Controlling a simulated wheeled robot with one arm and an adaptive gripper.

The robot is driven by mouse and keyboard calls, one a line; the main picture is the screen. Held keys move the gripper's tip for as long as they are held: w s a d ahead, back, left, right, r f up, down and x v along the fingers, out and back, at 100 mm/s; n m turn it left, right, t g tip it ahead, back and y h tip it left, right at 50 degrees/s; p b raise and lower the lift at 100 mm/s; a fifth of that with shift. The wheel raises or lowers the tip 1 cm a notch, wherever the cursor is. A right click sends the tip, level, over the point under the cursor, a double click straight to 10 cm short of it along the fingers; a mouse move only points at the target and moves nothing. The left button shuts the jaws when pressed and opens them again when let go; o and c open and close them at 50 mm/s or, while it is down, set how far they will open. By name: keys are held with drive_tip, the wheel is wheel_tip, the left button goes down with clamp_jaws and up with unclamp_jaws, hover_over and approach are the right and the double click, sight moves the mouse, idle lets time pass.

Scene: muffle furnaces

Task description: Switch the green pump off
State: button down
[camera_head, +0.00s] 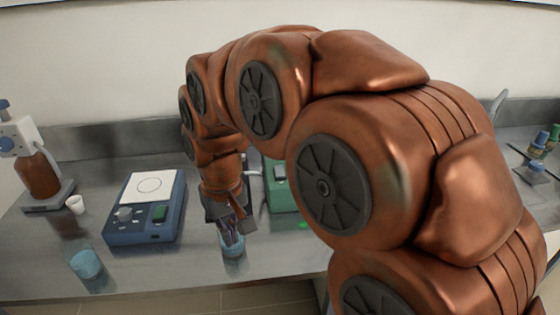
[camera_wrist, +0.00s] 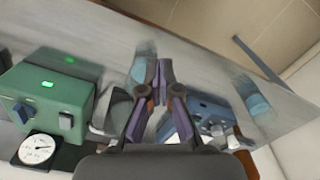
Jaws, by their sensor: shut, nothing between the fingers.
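The green pump (camera_head: 280,188) stands on the steel bench, mostly hidden behind my arm in the head view. In the wrist view the green pump (camera_wrist: 62,85) is at the left, with a lit green lamp (camera_wrist: 47,84) on it. A blue knob (camera_wrist: 22,112) and a grey switch (camera_wrist: 66,121) show on its face, beside a round white dial gauge (camera_wrist: 37,149). My gripper (camera_head: 231,228) is to the left of the pump, pointing down and apart from it. In the wrist view my gripper's fingers (camera_wrist: 152,72) are together and empty.
A blue hotplate (camera_head: 127,234) with a white top stands left of my gripper. One blue beaker (camera_head: 232,246) is just by my fingertips, another (camera_head: 86,265) near the bench's front edge. A white cup (camera_head: 75,204) and a bottle dispenser (camera_head: 38,175) stand far left.

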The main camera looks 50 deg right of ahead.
drive_tip(key=s+a+f+n+g, duration=0.1)
drive_tip(key=s+a+f, duration=0.2)
drive_tip(key=s, duration=0.4)
drive_tip(key=s+a+f+n, duration=0.1)
drive_tip(key=s+a+f, duration=0.2)
drive_tip(key=s, duration=0.4)
drive_tip(key=shift+a+g, duration=0.4)
drive_tip(key=shift+s, duration=0.1)
